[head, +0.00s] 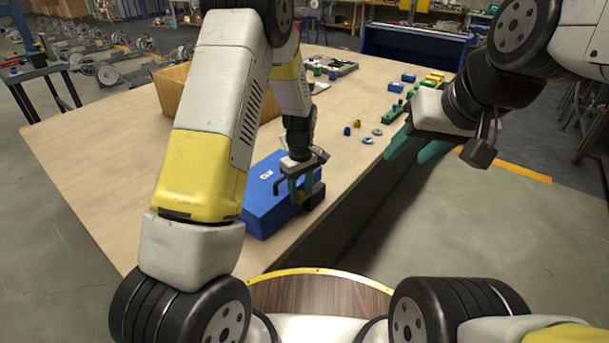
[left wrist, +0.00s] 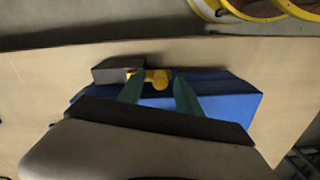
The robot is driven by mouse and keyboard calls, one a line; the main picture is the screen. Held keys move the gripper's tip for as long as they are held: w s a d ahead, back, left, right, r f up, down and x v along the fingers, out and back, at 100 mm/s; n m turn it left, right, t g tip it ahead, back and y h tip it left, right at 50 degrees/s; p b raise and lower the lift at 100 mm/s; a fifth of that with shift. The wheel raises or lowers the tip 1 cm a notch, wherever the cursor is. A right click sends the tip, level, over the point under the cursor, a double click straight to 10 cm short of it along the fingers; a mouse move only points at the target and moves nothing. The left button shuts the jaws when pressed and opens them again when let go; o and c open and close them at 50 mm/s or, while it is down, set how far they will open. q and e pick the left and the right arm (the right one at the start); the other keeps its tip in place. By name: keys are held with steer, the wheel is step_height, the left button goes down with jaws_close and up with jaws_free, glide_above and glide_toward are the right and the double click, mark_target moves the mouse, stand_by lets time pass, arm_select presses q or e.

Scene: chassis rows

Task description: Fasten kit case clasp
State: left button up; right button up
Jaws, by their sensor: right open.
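The blue kit case (head: 262,208) lies closed on the near edge of the wooden table; its blue body also shows in the left wrist view (left wrist: 222,100). A yellow clasp (left wrist: 157,77) sits at the case's edge beside a dark grey block (left wrist: 117,70). My left gripper (head: 300,190) points down over this edge. Its green fingers stand apart, with the clasp between or just beyond their tips (left wrist: 158,82); contact cannot be told. My right gripper (head: 418,148) is open and empty, off the table's right edge.
A cardboard box (head: 172,92) stands behind my left arm. Small blue and yellow blocks (head: 352,128), washers (head: 367,140) and a green rail of parts (head: 395,108) lie along the right side. A dark blue bin (head: 415,45) stands at the far end. The table's left part is clear.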

arm_select(q)
step_height(320, 180, up, 8)
steer(key=shift+f, duration=0.1)
stand_by(0.4)
steer(key=shift+r, duration=0.2)
step_height(320, 180, up, 7)
steer(key=m+t+h, duration=0.1)
glide_above(301, 192)
steer(key=s+a, duration=0.2)
steer(key=s, duration=0.1)
steer(key=s+a+r+m+t+h, duration=0.1)
steer(key=s+a+r+m+t, duration=0.15)
steer(key=s+r, duration=0.5)
steer(key=s+a+r+m+t, duration=0.1)
steer(key=s+a+r+m, duration=0.1)
steer(key=s+r, duration=0.2)
steer(key=s+a+r+m+t, duration=0.1)
steer(key=s+r+m, duration=0.2)
steer(key=s, duration=0.7)
steer(key=shift+s+a+r+t, duration=0.2)
steer(key=shift+a+r+t, duration=0.2)
steer(key=shift+r, duration=0.45)
